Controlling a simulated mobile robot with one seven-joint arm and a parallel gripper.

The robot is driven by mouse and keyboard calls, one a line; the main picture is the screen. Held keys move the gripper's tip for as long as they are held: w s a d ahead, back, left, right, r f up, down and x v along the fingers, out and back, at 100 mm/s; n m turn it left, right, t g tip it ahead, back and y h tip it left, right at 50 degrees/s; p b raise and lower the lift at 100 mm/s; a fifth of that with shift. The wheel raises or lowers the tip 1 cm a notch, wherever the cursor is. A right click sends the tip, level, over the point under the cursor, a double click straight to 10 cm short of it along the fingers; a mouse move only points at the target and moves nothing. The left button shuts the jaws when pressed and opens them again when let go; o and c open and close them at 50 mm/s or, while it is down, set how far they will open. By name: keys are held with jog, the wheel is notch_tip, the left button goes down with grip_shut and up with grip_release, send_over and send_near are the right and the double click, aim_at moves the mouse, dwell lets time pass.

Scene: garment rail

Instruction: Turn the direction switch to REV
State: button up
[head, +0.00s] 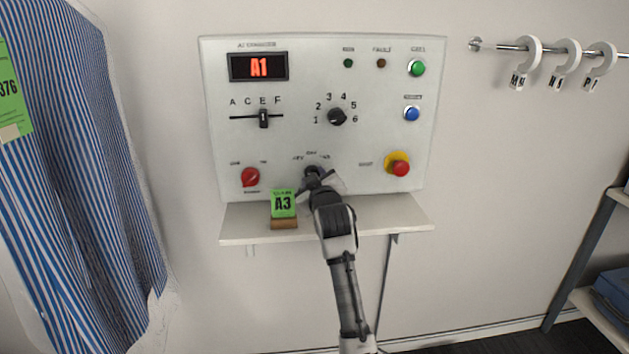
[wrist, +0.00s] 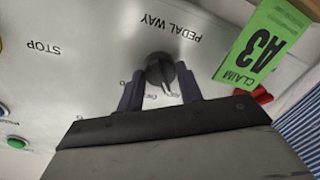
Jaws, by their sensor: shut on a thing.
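The direction switch is a black rotary knob (wrist: 160,68) low on the white control panel (head: 300,110). In the wrist view it lies between the fingers of my gripper (wrist: 160,92), which is shut on it. In the head view my gripper (head: 315,178) covers most of the knob, and the small labels above it are too blurred to read surely. The wrist view shows "PEDAL WAY" upside down beside the knob. Which label the knob points to cannot be told.
A green A3 claim card (head: 283,204) stands in a wooden block on the shelf (head: 380,215), just left of my gripper. A red knob (head: 250,177) is to the left and a red stop button (head: 400,168) to the right. A striped garment (head: 85,180) hangs at far left.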

jog(key=o, duration=1)
jog(key=s+d+b, duration=0.2)
jog(key=s+b, duration=0.1)
jog(key=s, duration=1)
jog(key=shift+s+d+r, duration=0.2)
jog(key=shift+s+r, duration=0.1)
jog(key=shift+r, duration=0.05)
